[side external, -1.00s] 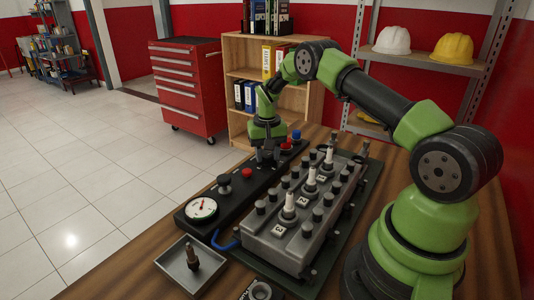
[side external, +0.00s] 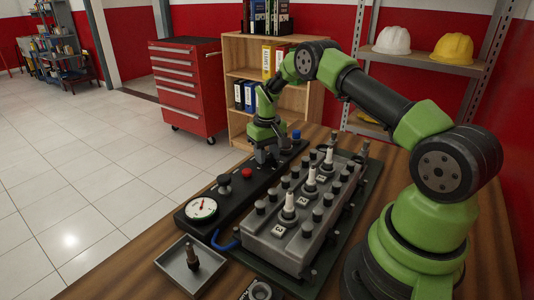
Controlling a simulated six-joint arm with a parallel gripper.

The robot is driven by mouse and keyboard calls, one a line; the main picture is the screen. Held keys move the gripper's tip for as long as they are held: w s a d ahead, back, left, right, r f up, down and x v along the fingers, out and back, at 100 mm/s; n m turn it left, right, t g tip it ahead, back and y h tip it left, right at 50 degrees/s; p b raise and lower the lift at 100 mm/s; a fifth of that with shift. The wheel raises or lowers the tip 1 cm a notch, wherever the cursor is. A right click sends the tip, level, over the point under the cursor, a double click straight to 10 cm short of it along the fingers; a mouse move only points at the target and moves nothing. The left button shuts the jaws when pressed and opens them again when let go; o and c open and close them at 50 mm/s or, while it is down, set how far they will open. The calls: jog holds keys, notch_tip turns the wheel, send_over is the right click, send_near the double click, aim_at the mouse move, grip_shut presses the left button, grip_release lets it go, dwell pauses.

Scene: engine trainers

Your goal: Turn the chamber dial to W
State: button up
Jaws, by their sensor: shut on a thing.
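My gripper (side external: 264,157) points down over the far part of the black control panel (side external: 215,214). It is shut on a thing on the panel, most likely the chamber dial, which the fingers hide. I cannot read the dial's marks or its pointer at this size. The panel also bears a white round gauge (side external: 201,209), a black knob (side external: 224,183), a red button (side external: 247,173) and a blue cap (side external: 296,135) beyond my gripper.
A grey engine block (side external: 275,240) with white plugs and several black knobs stands right of the panel. A metal tray (side external: 180,275) holding a brass-tipped part (side external: 192,258) lies at the front. A blue hose (side external: 225,244) runs between panel and block.

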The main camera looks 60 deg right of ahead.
aim_at(267, 155)
jog(key=o, duration=0.9)
notch_tip(267, 155, up, 10)
jog(key=shift+f, duration=0.1)
